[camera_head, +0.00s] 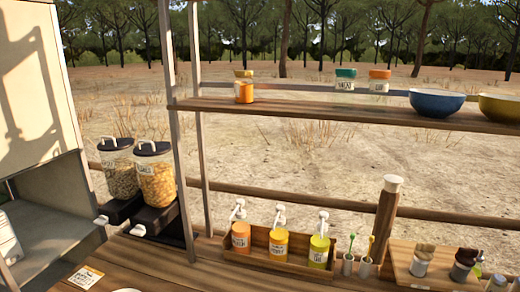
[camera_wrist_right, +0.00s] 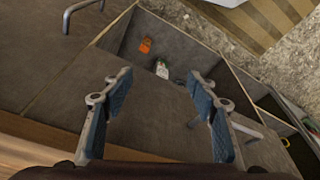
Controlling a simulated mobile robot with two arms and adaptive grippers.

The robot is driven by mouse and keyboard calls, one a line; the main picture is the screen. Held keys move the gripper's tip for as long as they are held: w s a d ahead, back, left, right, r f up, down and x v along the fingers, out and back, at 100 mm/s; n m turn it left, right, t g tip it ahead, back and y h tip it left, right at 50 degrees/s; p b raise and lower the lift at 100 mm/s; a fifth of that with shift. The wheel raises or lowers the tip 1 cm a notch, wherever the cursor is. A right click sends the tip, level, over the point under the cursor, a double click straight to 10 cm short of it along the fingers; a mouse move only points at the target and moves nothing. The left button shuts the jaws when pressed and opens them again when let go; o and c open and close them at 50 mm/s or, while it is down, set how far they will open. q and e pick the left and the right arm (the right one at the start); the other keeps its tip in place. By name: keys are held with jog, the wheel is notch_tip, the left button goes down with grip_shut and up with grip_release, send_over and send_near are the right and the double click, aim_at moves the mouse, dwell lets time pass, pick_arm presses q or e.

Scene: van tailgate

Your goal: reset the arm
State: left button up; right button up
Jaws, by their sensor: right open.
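My right gripper (camera_wrist_right: 157,120) shows in the right wrist view, with its two blue-padded fingers spread wide apart. Nothing is between the fingers. It is over a grey-brown panel (camera_wrist_right: 150,115) and an open compartment (camera_wrist_right: 190,45) beyond its fingertips. Neither gripper shows in the head view, and my left gripper is in no frame.
In the head view, two cereal dispensers (camera_head: 155,180) stand at the left. A wooden box (camera_head: 262,262) holds three pump bottles. A shelf (camera_head: 300,112) carries jars and bowls (camera_head: 436,102). In the wrist view, an orange item (camera_wrist_right: 145,45) lies inside the compartment; a metal handle (camera_wrist_right: 82,10) is at upper left.

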jog(key=s+f+g+b, duration=0.1)
jog(key=s+f, duration=0.3)
jog(key=f, duration=0.8)
jog(key=s+f+b, duration=0.1)
jog(key=s+f, duration=0.3)
jog(key=f, duration=0.7)
jog(key=s+d+f+g, duration=0.1)
jog(key=s+d+f, duration=0.2)
jog(key=s+f, duration=0.8)
jog(key=shift+s+d+b, duration=0.2)
jog(key=shift+s+b, duration=0.1)
jog(key=shift+s, duration=0.55)
